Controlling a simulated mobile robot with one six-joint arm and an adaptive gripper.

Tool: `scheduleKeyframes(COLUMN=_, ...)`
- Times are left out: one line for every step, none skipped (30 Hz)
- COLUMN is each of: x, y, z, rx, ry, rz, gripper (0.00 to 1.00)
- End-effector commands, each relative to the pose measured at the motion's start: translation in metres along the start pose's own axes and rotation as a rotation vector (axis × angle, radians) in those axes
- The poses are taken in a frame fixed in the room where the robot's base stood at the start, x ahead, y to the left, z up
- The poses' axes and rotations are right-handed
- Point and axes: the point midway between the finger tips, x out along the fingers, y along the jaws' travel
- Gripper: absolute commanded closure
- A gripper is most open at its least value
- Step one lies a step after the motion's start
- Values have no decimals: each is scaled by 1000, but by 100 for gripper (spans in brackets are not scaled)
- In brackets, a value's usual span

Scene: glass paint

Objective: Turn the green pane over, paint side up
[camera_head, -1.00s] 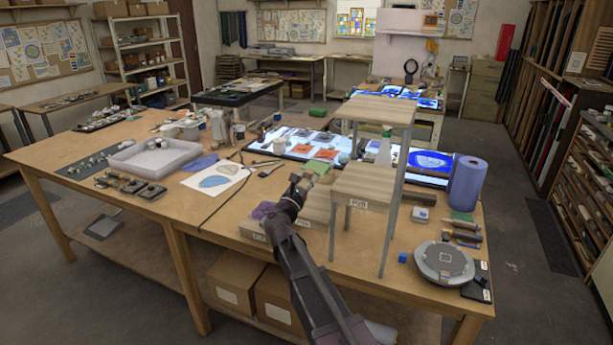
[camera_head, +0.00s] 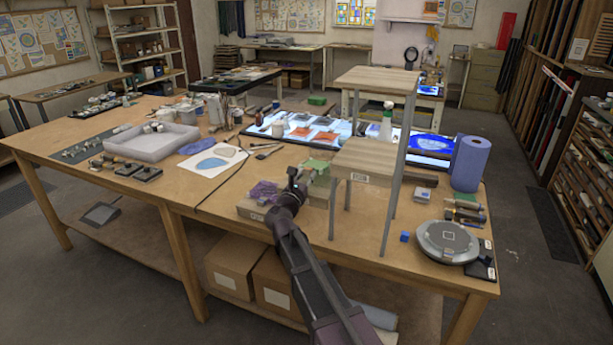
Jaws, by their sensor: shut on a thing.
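The green pane (camera_head: 316,165) is a small flat piece just beyond the tip of my arm, above or on pale wooden blocks (camera_head: 318,192). My gripper (camera_head: 304,177) is shut on the green pane at its near side. The pane looks roughly level, but it is too small to tell which face carries paint. The gripper's fingers are dark and partly hidden by my own wrist. I cannot tell whether the pane touches the blocks under it.
A two-level wooden stand (camera_head: 366,162) with metal legs rises close to the right of my gripper. A lit light table (camera_head: 345,128) with orange and grey panes lies behind. A round grey turntable (camera_head: 447,241) sits front right.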

Motion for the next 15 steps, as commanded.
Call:
scheduleKeyframes(x=-1, y=0, z=-6, rx=0, ry=0, rz=0, gripper=100)
scheduleKeyframes(x=-2, y=0, z=-8, rx=0, ry=0, rz=0, gripper=100)
scheduleKeyframes(x=-2, y=0, z=-9, rx=0, ry=0, rz=0, gripper=100)
scheduleKeyframes(x=-2, y=0, z=-10, rx=0, ry=0, rz=0, gripper=100)
scheduleKeyframes(x=-2, y=0, z=-11, rx=0, ry=0, rz=0, gripper=100)
scheduleKeyframes(x=-2, y=0, z=-11, rx=0, ry=0, rz=0, gripper=100)
scheduleKeyframes(x=-2, y=0, z=-12, rx=0, ry=0, rz=0, gripper=100)
scheduleKeyframes(x=-2, y=0, z=-12, rx=0, ry=0, rz=0, gripper=100)
scheduleKeyframes(x=-2, y=0, z=-12, rx=0, ry=0, rz=0, gripper=100)
scheduleKeyframes(x=-2, y=0, z=-12, rx=0, ry=0, rz=0, gripper=100)
scheduleKeyframes(x=-2, y=0, z=-12, rx=0, ry=0, rz=0, gripper=100)
scheduleKeyframes(x=-2, y=0, z=-12, rx=0, ry=0, rz=0, gripper=100)
scheduleKeyframes(x=-2, y=0, z=-12, rx=0, ry=0, rz=0, gripper=100)
scheduleKeyframes(x=-2, y=0, z=-12, rx=0, ry=0, rz=0, gripper=100)
scheduleKeyframes(x=-2, y=0, z=-12, rx=0, ry=0, rz=0, gripper=100)
